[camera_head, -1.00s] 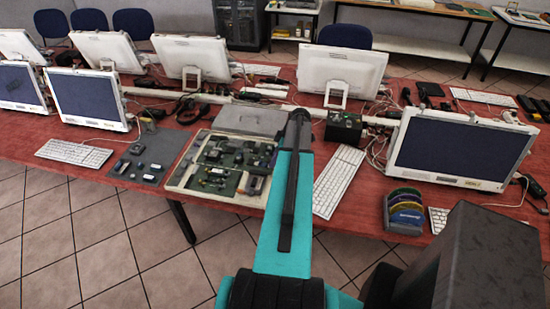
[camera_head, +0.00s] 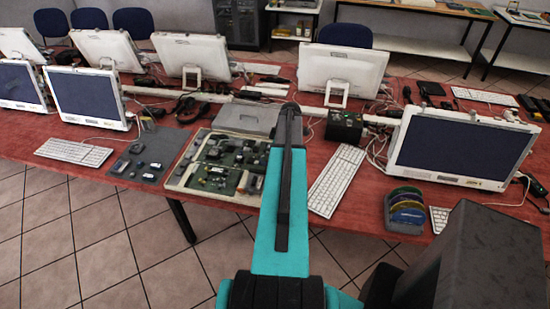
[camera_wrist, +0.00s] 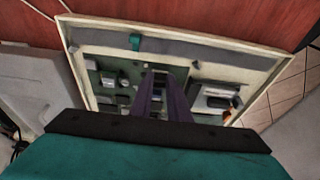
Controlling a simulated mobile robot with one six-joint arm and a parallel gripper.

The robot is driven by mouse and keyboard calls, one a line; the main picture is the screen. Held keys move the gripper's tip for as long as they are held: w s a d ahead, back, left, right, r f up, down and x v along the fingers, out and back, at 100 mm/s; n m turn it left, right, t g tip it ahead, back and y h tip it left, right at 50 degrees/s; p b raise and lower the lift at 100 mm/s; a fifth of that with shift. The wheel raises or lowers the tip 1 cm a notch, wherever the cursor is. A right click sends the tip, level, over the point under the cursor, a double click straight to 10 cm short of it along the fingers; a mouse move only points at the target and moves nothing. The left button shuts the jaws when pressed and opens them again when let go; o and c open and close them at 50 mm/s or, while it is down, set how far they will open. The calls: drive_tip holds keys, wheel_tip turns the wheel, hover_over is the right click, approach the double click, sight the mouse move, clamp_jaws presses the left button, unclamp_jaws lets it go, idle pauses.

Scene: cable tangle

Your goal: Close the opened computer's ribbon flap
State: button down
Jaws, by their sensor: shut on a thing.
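The opened computer (camera_head: 183,182) is a cream, shallow case with a green circuit board, lying on the red table. My teal arm covers its right side in the head view and hides my gripper there. In the wrist view the case (camera_wrist: 215,45) fills the middle. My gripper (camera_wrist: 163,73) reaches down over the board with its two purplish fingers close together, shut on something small. The held thing is hidden between the fingertips, so I cannot tell whether it is the ribbon flap. I cannot make out the flap or its angle.
A grey box (camera_head: 246,119) stands behind the case. A grey mat (camera_head: 150,156) with small parts lies left. A white keyboard (camera_head: 336,180), a disc rack (camera_head: 405,210) and a monitor (camera_head: 460,150) are to the right. Red table is bare beyond the case in the wrist view.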

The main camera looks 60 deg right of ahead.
sight(262, 163)
drive_tip(key=w+g, duration=0.1)
drive_tip(key=w+g+h+b, duration=0.1)
drive_tip(key=g, duration=0.1)
drive_tip(key=shift+a, duration=0.2)
drive_tip(key=g, duration=0.1)
drive_tip(key=w+g+h, duration=0.1)
drive_tip(key=g, duration=0.1)
drive_tip(key=shift+w+a+f+g, duration=0.1)
drive_tip(key=shift+w+a+g, duration=0.1)
drive_tip(key=shift+g, duration=0.1)
drive_tip(key=shift+w+a+f+g+h, duration=0.15)
drive_tip(key=shift+w+g+h, duration=0.1)
drive_tip(key=shift+g, duration=0.3)
drive_tip(key=shift+w+f+g+h, duration=0.15)
drive_tip(key=shift+w+g+h, duration=0.1)
drive_tip(key=shift+g, duration=0.3)
drive_tip(key=shift+w+a+f+g+h, duration=0.15)
drive_tip(key=shift+f+g+h, duration=0.1)
drive_tip(key=shift+g, duration=0.55)
drive_tip(key=shift+w+a+f+g+h, duration=0.15)
drive_tip(key=shift+g+h, duration=0.1)
drive_tip(key=shift+g, duration=0.55)
drive_tip(key=shift+d, duration=0.1)
drive_tip(key=c, duration=1.7)
unclamp_jaws()
drive_tip(key=shift+b, duration=0.3)
